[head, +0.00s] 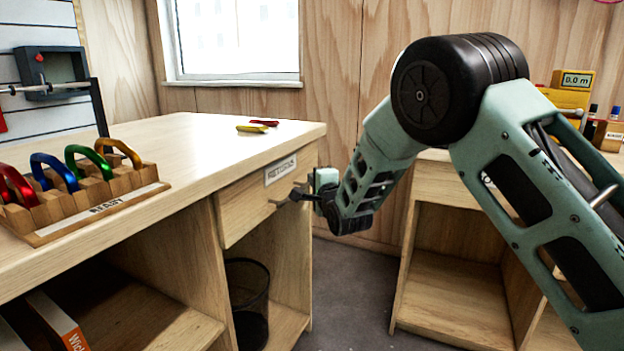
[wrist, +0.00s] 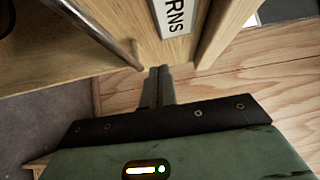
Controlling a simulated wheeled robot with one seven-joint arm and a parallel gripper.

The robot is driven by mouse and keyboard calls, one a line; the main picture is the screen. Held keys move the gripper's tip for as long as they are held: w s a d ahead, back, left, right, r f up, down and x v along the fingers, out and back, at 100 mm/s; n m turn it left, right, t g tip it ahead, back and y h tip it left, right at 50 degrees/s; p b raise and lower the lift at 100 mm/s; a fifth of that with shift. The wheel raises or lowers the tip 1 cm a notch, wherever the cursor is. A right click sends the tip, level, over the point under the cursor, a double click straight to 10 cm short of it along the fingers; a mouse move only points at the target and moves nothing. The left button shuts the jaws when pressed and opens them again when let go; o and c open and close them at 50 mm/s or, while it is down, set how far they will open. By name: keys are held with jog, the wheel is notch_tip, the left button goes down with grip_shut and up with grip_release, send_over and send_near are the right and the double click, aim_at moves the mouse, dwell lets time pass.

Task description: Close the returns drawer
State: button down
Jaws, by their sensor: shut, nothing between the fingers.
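The returns drawer (head: 241,207) is in the wooden workbench, just under its top, with a white RETURNS label (head: 281,170) on its front. Its front looks close to flush with the bench in the head view; I cannot make out a clear gap. The label's end (wrist: 174,15) and a bar handle (wrist: 103,33) show in the wrist view. My gripper (head: 297,194) is at the right part of the drawer front, beside the handle. In the wrist view its fingers (wrist: 160,70) are together and empty, tips at or very near the front. I cannot tell whether they touch.
On the bench top (head: 190,140) stand a rack of coloured carabiners (head: 85,204) and two loose ones, yellow (head: 252,128) and red (head: 264,122). A mesh bin (head: 248,300) stands below the drawer. A second bench (head: 455,300) is at right, with grey floor (head: 352,290) between.

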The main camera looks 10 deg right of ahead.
jog(key=s+a+f+n+g+y, duration=0.1)
jog(key=s+a+n+g, duration=0.2)
jog(key=s, duration=0.6)
jog(key=s+a+f+n+g, duration=0.1)
jog(key=s+n+g, duration=0.35)
jog(key=s, duration=0.55)
jog(key=s+a+f+n+g+y, duration=0.1)
jog(key=s+a+n+g, duration=0.25)
jog(key=s, duration=0.55)
jog(key=s+d+n+g+h, duration=0.25)
jog(key=s+n, duration=0.35)
jog(key=s, duration=0.6)
jog(key=s+d+n+g+h, duration=0.2)
jog(key=s+d+n+g, duration=0.2)
jog(key=s+n, duration=0.55)
notch_tip(320, 180, up, 24)
jog(key=s+m+p, duration=0.2)
jog(key=s+p, duration=0.1)
jog(key=p, duration=2.2)
jog(key=shift+d+m+p, duration=0.3)
jog(key=shift+d+m, duration=0.05)
jog(key=shift+d, duration=0.05)
